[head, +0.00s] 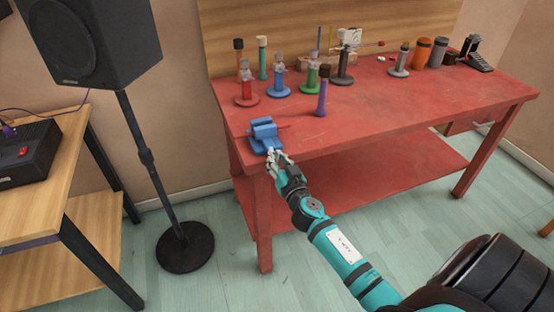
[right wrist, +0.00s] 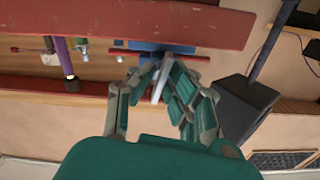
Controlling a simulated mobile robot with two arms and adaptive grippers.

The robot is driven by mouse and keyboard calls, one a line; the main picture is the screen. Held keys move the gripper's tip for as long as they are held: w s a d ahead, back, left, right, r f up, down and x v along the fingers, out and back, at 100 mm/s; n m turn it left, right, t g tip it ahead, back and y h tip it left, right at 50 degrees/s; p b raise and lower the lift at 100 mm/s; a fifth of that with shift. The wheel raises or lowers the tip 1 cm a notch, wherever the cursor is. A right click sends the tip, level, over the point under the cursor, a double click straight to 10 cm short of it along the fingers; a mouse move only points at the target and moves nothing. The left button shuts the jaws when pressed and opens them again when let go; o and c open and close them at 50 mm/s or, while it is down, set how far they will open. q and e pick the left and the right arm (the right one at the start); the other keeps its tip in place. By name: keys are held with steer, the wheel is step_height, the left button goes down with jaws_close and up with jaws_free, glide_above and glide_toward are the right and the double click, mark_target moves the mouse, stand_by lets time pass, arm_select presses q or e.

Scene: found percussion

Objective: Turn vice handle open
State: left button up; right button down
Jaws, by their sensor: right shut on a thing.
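The blue vice (head: 264,132) sits at the near left corner of the red workbench. Its blue body also shows in the right wrist view (right wrist: 152,47), partly hidden by my fingers, with a thin red bar (right wrist: 188,56) across it. My right gripper (head: 273,155) is at the vice's near side, just off the bench's front edge. In the right wrist view its fingers (right wrist: 157,72) close around a slim pale grey piece, which looks like the vice handle (right wrist: 160,84). The fingers hide much of the handle. My left gripper is not in view.
Several coloured upright pieces on round bases stand behind the vice, with a purple mallet-like piece (head: 321,97) nearest. Canisters and a black pedal (head: 475,54) are at the bench's far right. A speaker stand (head: 146,158) stands left of the bench (head: 400,105). The bench's front middle is clear.

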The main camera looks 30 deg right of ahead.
steer(key=n, duration=0.4)
steer(key=shift+a+n, duration=0.1)
steer(key=shift+n, duration=0.2)
steer(key=n, duration=0.4)
steer(key=shift+n, duration=0.3)
steer(key=n, duration=0.4)
steer(key=shift+a+f+n+b, duration=0.1)
steer(key=shift+f+n+b, duration=0.05)
steer(key=shift+n+b, duration=0.15)
steer(key=shift+n, duration=2)
steer(key=shift+f, duration=0.1)
steer(key=c, duration=1.4)
jaws_free()
